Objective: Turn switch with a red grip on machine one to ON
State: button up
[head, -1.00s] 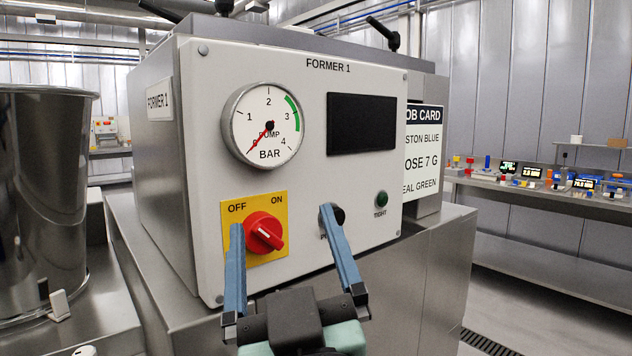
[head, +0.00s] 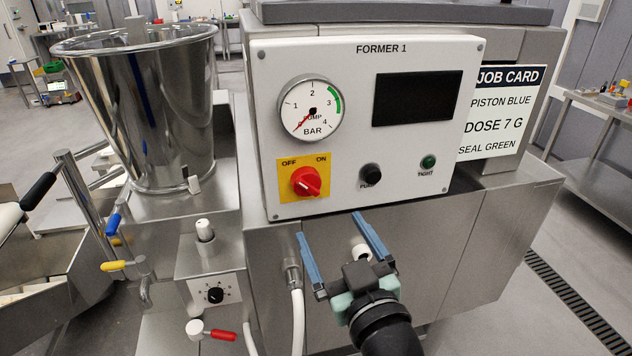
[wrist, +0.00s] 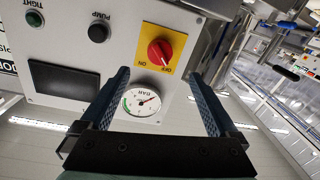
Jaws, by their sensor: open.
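The red-grip switch (head: 305,182) is on a yellow plate (head: 286,163) at the lower left of the white FORMER 1 panel. OFF is printed at the plate's upper left and ON at its upper right. The grip's ridge slants from the OFF side down to the lower right. My gripper (head: 328,226) is open and empty, below and slightly right of the switch, apart from the panel. In the wrist view the switch (wrist: 159,52) appears upside down, between and beyond the fingertips, unobstructed.
The black PUMP button (head: 370,174), green TIGHT lamp (head: 428,162) and pressure gauge (head: 311,108) share the panel. A steel hopper (head: 140,110) stands left. A white hose (head: 297,315), dial box (head: 214,295) and red-handled valve (head: 222,334) are below left.

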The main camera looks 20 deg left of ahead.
aim_at(310, 191)
jog(key=p+x, duration=0.3)
jog(key=x, duration=0.8)
jog(key=shift+w+a+p, duration=0.2)
jog(key=shift+p, duration=0.2)
jog(key=c, duration=1.4)
jog(key=shift+o, duration=0.2)
